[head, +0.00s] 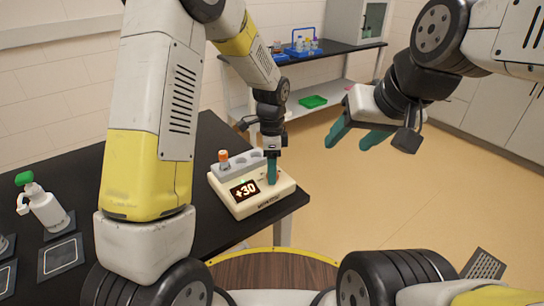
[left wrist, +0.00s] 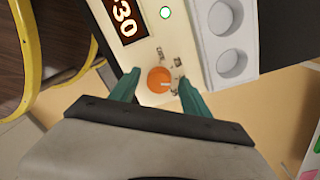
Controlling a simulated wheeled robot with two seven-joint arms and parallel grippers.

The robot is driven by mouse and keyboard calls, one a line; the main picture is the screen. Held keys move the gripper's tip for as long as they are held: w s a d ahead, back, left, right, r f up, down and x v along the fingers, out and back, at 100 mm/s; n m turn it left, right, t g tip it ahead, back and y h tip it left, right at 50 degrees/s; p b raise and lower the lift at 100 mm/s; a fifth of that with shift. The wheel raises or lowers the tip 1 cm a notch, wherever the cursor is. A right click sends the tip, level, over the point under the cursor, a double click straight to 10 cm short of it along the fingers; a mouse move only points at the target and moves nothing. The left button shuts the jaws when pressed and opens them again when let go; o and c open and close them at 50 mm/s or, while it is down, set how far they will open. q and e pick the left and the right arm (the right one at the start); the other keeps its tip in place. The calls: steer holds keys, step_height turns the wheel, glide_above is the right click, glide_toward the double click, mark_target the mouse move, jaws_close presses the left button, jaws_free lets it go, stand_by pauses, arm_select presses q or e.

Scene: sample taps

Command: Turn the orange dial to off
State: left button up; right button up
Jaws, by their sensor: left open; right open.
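The orange dial (left wrist: 159,80) shows in the left wrist view on the pale face of a device, with a light pointer mark toward the right. The device (head: 228,196) stands near the table's right end in the head view and its display reads +30. My left gripper (head: 271,172) is over the device in the head view and hides the dial there. In the left wrist view the open fingers of my left gripper (left wrist: 158,88) are on either side of the dial; I cannot tell if they touch it. My right gripper (head: 370,138) is open and empty, over the floor.
A grey rack (head: 238,161) with round wells and an orange-capped vial (head: 223,157) is at the device's back. A green light (left wrist: 165,12) is on its face. A white tap with a green knob (head: 38,201) stands at the left. A shelf table (head: 335,52) is behind.

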arm_select(q)
jaws_close()
steer(key=shift+n, duration=0.4)
steer(key=n, duration=0.4)
steer(key=shift+s, duration=0.1)
steer(key=n, duration=0.9)
steer(key=shift+s+h, duration=0.1)
steer(key=shift+h, duration=0.2)
steer(key=shift+n+t, duration=0.3)
steer(key=shift+n, duration=1.7)
